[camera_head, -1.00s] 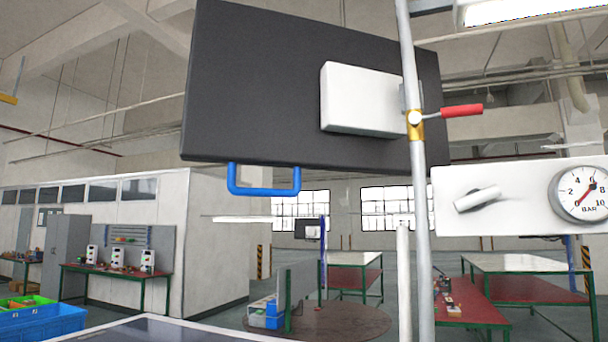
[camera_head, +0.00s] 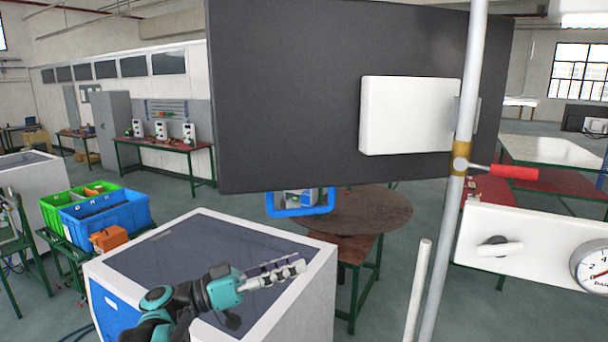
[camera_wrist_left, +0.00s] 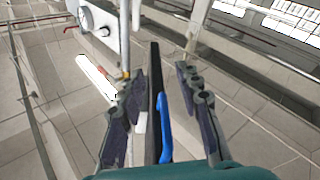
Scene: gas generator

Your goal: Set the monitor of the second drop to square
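The monitor (camera_head: 290,90) is a large dark panel, seen from its back in the head view, with a white box (camera_head: 408,115) joining it to a grey pole (camera_head: 455,200). A blue handle (camera_head: 300,211) hangs from its lower edge. My left gripper (camera_head: 298,267) is below the handle in the head view, apart from it. In the left wrist view my left gripper (camera_wrist_left: 158,76) is open. The monitor (camera_wrist_left: 155,85) appears there edge-on, with the blue handle (camera_wrist_left: 164,125), in the gap between the fingers. My right gripper is not in view.
A red lever (camera_head: 515,172) is on the pole. A white panel (camera_head: 535,240) with a knob and gauge is at right. A white cabinet (camera_head: 325,270) with a dark top stands below my left arm. Blue and green crates (camera_head: 105,215) are at left.

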